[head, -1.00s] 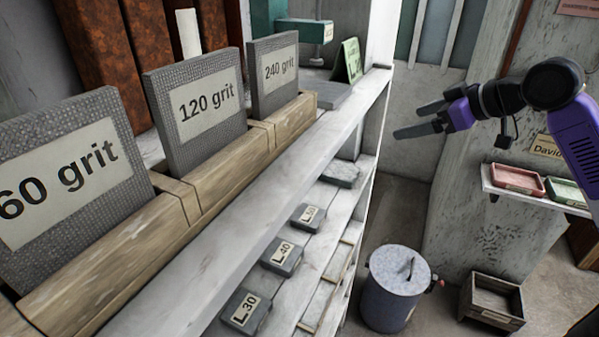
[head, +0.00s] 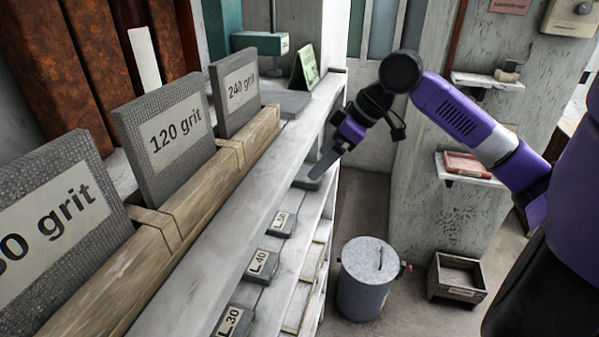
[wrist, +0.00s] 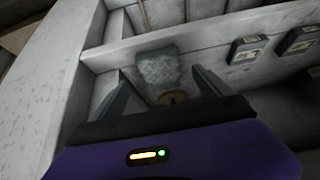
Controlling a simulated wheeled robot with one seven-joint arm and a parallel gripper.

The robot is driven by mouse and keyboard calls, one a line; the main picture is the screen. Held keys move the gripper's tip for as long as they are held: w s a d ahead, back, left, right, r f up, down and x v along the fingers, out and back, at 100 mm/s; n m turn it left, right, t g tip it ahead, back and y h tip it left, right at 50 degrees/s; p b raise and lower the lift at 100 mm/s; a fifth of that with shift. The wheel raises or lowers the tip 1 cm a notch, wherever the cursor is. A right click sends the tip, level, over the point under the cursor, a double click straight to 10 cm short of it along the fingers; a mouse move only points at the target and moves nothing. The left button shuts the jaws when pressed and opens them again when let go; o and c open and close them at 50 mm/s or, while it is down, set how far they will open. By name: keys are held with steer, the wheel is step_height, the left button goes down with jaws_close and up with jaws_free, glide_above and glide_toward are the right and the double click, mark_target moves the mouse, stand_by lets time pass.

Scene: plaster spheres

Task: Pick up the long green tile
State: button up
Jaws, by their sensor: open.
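In the wrist view a grey-green, speckled slab (wrist: 158,68) lies on a pale shelf, seen between the spread fingers of my gripper (wrist: 160,84). It looks like the tile, though its colour is dull. A small yellowish-brown round thing (wrist: 173,96) shows at its near end. In the head view my gripper (head: 326,148) is at the far end of the shelf unit, pointing at it. It is open and empty. The slab (head: 304,181) shows in part on the lower shelf, below and left of the fingers. I cannot tell whether the fingers touch it.
Labelled grey blocks, such as L.50 (head: 281,223) and L.40 (head: 262,266), lie along the same shelf. The upper shelf edge (head: 262,190) runs above them. A green sign (head: 305,68) stands on top. A lidded bin (head: 366,285) and a wooden crate (head: 458,278) stand on the floor.

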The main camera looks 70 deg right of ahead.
mark_target(300, 172)
steer(key=shift+w+a, duration=0.1)
steer(key=shift+w, duration=1)
steer(key=shift+x, duration=2.5)
jaws_close()
